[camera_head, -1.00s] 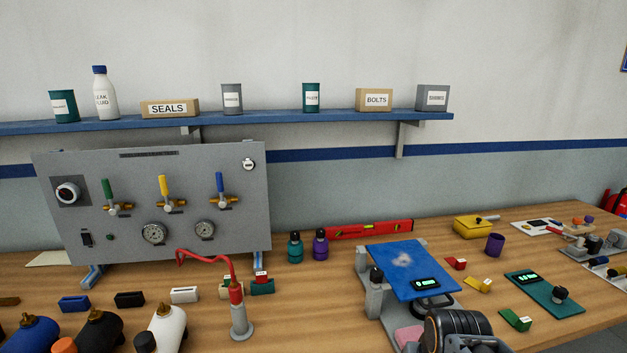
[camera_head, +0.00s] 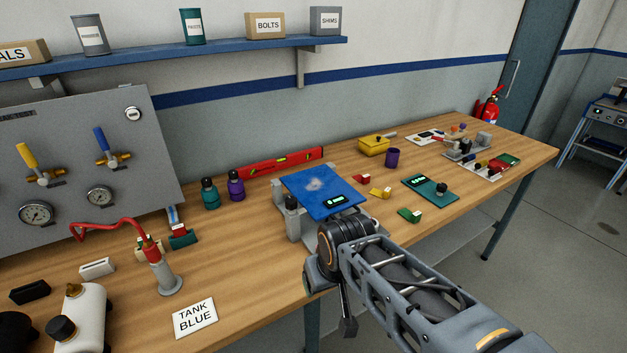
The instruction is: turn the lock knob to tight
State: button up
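No knob in view is labelled as the lock knob, and I cannot tell which one it is.
A grey valve panel (camera_head: 66,170) stands at left, with a red hose to a post. A white sign (camera_head: 195,318) marks the front edge. Open floor (camera_head: 575,230) lies right.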

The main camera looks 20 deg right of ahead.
aim_at(291, 202)
jog(key=z, duration=2.15)
jog(key=k, duration=1.15)
jog(key=u, duration=1.6)
jog(key=i, duration=0.5)
jog(key=u, duration=0.05)
